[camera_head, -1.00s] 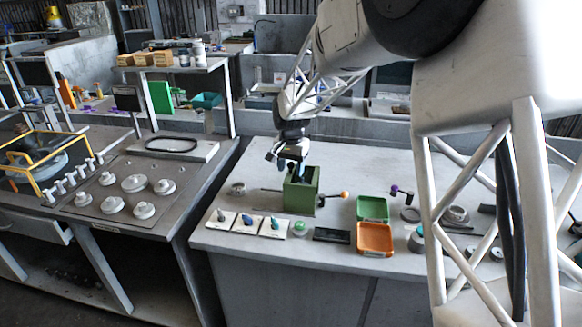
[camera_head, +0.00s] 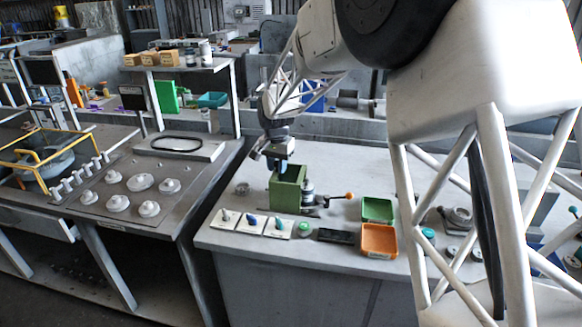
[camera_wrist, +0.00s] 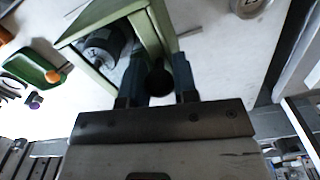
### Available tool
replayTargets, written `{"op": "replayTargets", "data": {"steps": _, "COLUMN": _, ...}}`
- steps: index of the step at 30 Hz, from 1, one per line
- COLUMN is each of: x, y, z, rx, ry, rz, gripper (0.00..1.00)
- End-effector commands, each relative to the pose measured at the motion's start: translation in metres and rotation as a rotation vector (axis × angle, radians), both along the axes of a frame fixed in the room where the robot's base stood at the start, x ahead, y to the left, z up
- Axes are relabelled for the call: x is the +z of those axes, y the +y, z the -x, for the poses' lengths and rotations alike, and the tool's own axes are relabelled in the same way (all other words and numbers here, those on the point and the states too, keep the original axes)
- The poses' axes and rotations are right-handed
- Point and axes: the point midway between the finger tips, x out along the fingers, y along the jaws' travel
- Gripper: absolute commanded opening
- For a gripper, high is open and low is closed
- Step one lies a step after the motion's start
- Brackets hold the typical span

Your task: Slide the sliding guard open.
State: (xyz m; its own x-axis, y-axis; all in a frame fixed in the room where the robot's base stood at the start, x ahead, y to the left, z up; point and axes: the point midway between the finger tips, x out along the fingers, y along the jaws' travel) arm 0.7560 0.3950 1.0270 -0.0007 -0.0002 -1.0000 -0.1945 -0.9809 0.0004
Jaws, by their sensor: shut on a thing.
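The sliding guard (camera_head: 286,195) is a green box-like cover on the grey bench in the head view. A dark cylindrical part (camera_head: 308,190) shows just to its right, partly uncovered. My gripper (camera_head: 282,166) is over the top of the guard. In the wrist view, my gripper (camera_wrist: 158,78) is shut on a dark round knob (camera_wrist: 158,82) at the green guard (camera_wrist: 150,35). The cylindrical part (camera_wrist: 103,45) shows through the guard's open side. In the head view the fingertips and knob are too small to make out clearly.
A rod with an orange ball (camera_head: 349,195) sticks out on the right. A green tray (camera_head: 378,209) and an orange tray (camera_head: 379,240) stand farther right. A small round metal part (camera_head: 242,189) lies left of the guard.

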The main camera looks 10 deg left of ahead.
Motion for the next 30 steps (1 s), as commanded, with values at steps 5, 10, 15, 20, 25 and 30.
{"op": "replayTargets", "data": {"steps": 5, "x": 0.000, "y": 0.030, "z": -0.001, "rx": 0.001, "ry": -0.002, "rz": -0.001, "gripper": 0.00}}
{"op": "replayTargets", "data": {"steps": 10, "x": 0.001, "y": 0.038, "z": 0.000, "rx": -0.001, "ry": -0.002, "rz": -0.001, "gripper": 0.00}}
{"op": "replayTargets", "data": {"steps": 15, "x": 0.001, "y": 0.038, "z": -0.001, "rx": -0.001, "ry": -0.002, "rz": -0.001, "gripper": 0.00}}
{"op": "replayTargets", "data": {"steps": 20, "x": 0.001, "y": 0.038, "z": 0.000, "rx": -0.001, "ry": -0.002, "rz": -0.001, "gripper": 0.42}}
{"op": "replayTargets", "data": {"steps": 25, "x": 0.000, "y": 0.037, "z": 0.000, "rx": -0.001, "ry": -0.001, "rz": -0.001, "gripper": 0.53}}
{"op": "replayTargets", "data": {"steps": 30, "x": 0.001, "y": 0.037, "z": 0.000, "rx": -0.001, "ry": -0.001, "rz": 0.000, "gripper": 0.53}}
